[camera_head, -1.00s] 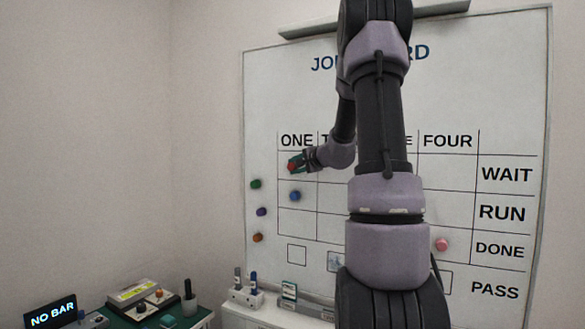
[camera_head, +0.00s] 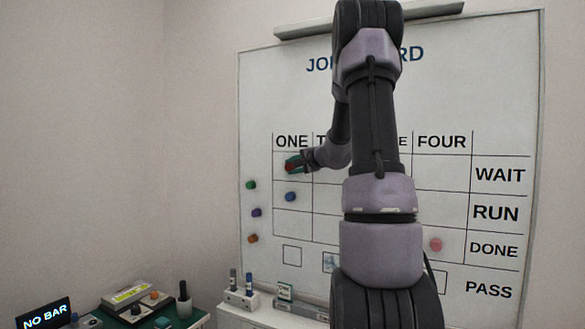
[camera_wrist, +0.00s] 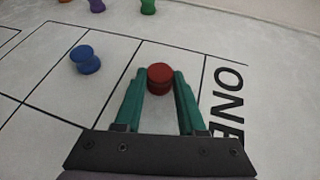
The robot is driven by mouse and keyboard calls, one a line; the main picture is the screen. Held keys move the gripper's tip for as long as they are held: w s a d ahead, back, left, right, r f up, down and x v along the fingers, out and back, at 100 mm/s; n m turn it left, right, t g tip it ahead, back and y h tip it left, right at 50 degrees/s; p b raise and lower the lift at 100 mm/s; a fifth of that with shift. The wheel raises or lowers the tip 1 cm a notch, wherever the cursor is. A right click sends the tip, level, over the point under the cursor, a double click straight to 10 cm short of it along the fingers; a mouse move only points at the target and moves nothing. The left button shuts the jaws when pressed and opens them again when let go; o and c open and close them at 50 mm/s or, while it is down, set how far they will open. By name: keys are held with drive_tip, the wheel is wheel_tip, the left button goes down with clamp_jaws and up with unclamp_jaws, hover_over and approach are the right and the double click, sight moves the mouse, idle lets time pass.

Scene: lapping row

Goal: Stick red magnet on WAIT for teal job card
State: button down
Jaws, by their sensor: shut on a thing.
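The red magnet (camera_head: 290,167) is at the board, in the WAIT row of column ONE. It also shows in the wrist view (camera_wrist: 160,77), between the green fingers of my gripper (camera_wrist: 159,88). My gripper is shut on it; in the head view my gripper (camera_head: 294,165) covers part of that cell. I cannot tell whether the magnet touches the board. The WAIT label (camera_head: 500,175) is at the right of its row. A small pale bluish card (camera_head: 329,262) is low on the board under column TWO, partly hidden by my arm. I cannot make out a clearly teal card.
A blue magnet (camera_head: 290,197) sits below, in RUN of column ONE. Green (camera_head: 251,185), purple (camera_head: 256,212) and orange (camera_head: 253,239) magnets line the left margin. A pink magnet (camera_head: 436,244) is in DONE, column FOUR. My arm hides columns TWO and THREE in part.

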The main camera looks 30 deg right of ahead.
drive_tip(key=shift+c, duration=2.1)
unclamp_jaws()
drive_tip(key=v, duration=1.1)
drive_tip(key=s+a+n+g+y, duration=0.2)
drive_tip(key=s+a+n, duration=0.15)
drive_tip(key=a, duration=0.55)
drive_tip(key=s+a+n+g+y, duration=0.25)
drive_tip(key=s+a, duration=0.25)
drive_tip(key=a, duration=0.4)
drive_tip(key=s+a+f+n+g+h, duration=0.1)
drive_tip(key=s+a+n+h, duration=0.1)
drive_tip(key=s, duration=0.7)
drive_tip(key=s+a+f+n+g+h, duration=0.2)
drive_tip(key=s+a+n+h, duration=0.1)
drive_tip(key=s, duration=0.6)
drive_tip(key=shift+s+a+f, duration=0.15)
drive_tip(key=shift+s+f, duration=0.05)
drive_tip(key=shift+f, duration=0.1)
